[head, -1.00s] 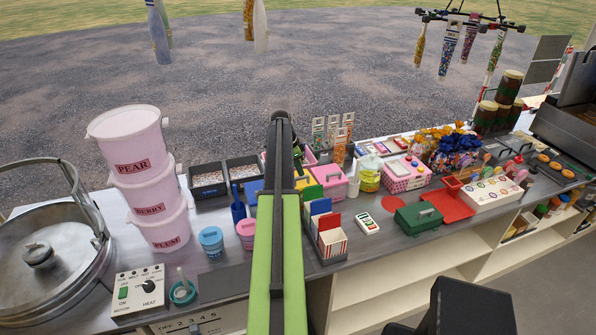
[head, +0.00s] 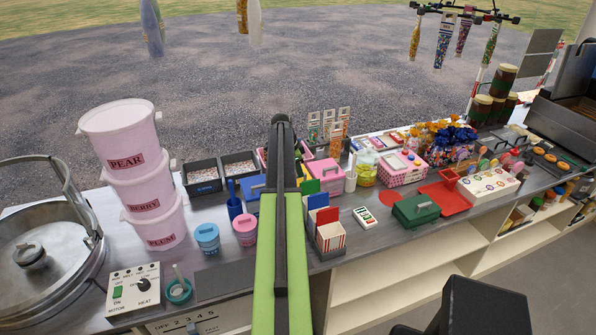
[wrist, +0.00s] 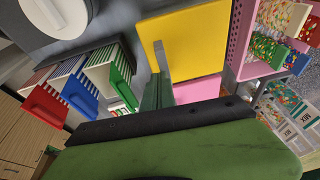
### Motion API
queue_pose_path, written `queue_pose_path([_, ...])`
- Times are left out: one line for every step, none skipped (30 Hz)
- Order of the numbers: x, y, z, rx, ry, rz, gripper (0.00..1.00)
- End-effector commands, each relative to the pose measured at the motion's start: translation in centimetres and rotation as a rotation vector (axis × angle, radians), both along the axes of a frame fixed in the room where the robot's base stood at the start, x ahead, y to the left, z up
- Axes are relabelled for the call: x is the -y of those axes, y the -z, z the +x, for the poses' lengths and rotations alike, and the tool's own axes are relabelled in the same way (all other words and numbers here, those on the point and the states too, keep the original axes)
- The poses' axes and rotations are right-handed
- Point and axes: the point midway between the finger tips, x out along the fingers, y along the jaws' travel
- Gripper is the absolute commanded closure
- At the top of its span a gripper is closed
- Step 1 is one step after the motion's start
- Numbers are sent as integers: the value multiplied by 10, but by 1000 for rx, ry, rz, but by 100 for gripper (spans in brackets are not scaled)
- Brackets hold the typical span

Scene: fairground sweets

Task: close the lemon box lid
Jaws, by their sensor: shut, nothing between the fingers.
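In the wrist view a flat yellow panel (wrist: 195,45), which looks like the lemon box lid, fills the upper middle. I cannot tell its exact tilt, and the box under it is hidden. My gripper (wrist: 161,70) is shut and empty, and shows as a narrow grey and dark green piece overlapping the panel's left edge. Whether it touches the panel is unclear.
Striped cartons (head: 331,238) stand right of my arm, near a pink box (head: 325,173). A blue lid (head: 251,187) and pink and blue tubs (head: 207,239) are left of it. Stacked pink pails (head: 130,170) stand farther left. A dark green box (head: 415,209) lies right.

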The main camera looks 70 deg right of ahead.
Motion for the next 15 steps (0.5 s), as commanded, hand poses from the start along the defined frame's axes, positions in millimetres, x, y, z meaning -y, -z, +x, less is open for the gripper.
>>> queue_pose_path([-1, 0, 3, 1, -4, 0, 100])
queue_pose_path([-2, 0, 5, 2, -6, -1, 100])
queue_pose_path([-3, 0, 6, 2, -8, -1, 100])
queue_pose_path([-4, 0, 7, 2, -9, 0, 100])
queue_pose_path([-4, 0, 9, 2, -11, 0, 100])
queue_pose_path([-5, -1, 10, 2, -12, 0, 100])
queue_pose_path([-5, -3, 10, 2, -13, 0, 100])
queue_pose_path([-5, -4, 11, 2, -13, 0, 100])
queue_pose_path([-6, -8, 11, 2, -13, 0, 100])
queue_pose_path([-6, -11, 11, 2, -14, 0, 100])
queue_pose_path([-6, -15, 11, 2, -13, 0, 100])
queue_pose_path([-6, -21, 10, 2, -13, 0, 100])
queue_pose_path([-6, -26, 10, 1, -13, -1, 100])
queue_pose_path([-6, -31, 10, 1, -13, -1, 100])
queue_pose_path([-5, -40, 9, 1, -12, 0, 100])
